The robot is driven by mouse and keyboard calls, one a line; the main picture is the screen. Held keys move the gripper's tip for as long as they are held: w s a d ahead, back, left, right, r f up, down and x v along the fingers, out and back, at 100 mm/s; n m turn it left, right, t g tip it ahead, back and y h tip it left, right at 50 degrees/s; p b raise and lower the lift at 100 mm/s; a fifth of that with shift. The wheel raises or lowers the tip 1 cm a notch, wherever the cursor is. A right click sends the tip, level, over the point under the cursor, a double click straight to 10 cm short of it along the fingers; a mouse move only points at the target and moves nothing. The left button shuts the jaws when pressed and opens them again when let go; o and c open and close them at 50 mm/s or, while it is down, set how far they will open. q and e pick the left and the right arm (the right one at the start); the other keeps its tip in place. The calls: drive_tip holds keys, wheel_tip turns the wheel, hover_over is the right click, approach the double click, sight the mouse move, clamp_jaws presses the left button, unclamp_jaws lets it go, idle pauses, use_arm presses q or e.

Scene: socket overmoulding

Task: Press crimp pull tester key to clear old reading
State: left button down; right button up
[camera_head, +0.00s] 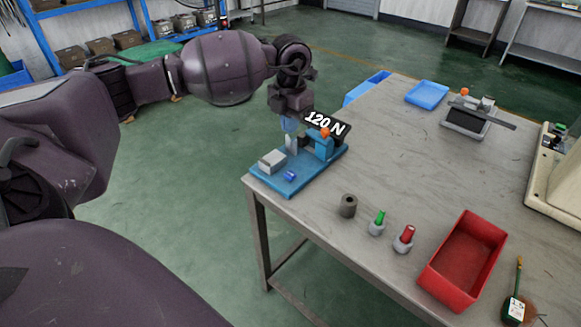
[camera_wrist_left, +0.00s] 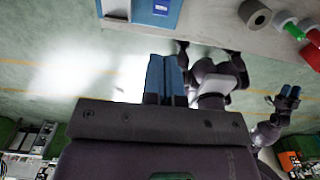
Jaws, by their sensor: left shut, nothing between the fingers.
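The crimp pull tester has a blue base (camera_head: 318,178) at the table's near left corner. On it are a grey block (camera_head: 272,160), a small blue key (camera_head: 290,176) and a blue post with an orange knob (camera_head: 325,133). A black display (camera_head: 326,123) reads 120 N. My left gripper (camera_head: 290,128) points down over the tester, behind the key and apart from it. In the left wrist view its blue fingers (camera_wrist_left: 166,78) are together and empty, and the tester's blue base (camera_wrist_left: 158,12) shows at the top edge. What seems my right gripper (camera_wrist_left: 288,92) is small there.
A grey cylinder (camera_head: 348,206), green-topped (camera_head: 377,224) and red-topped (camera_head: 404,239) pieces stand right of the tester. A red bin (camera_head: 463,260), blue tray (camera_head: 427,94) and grey fixture (camera_head: 470,118) are also on the table (camera_head: 400,150). The table's middle is clear.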

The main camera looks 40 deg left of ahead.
idle(0.3)
use_arm(q)
drive_tip(key=b, duration=0.2)
approach(291, 174)
wheel_tip(291, 174, down, 7)
drive_tip(key=shift+a+f, duration=0.1)
drive_tip(key=shift+a, duration=0.05)
drive_tip(key=shift+f, duration=0.2)
idle(0.3)
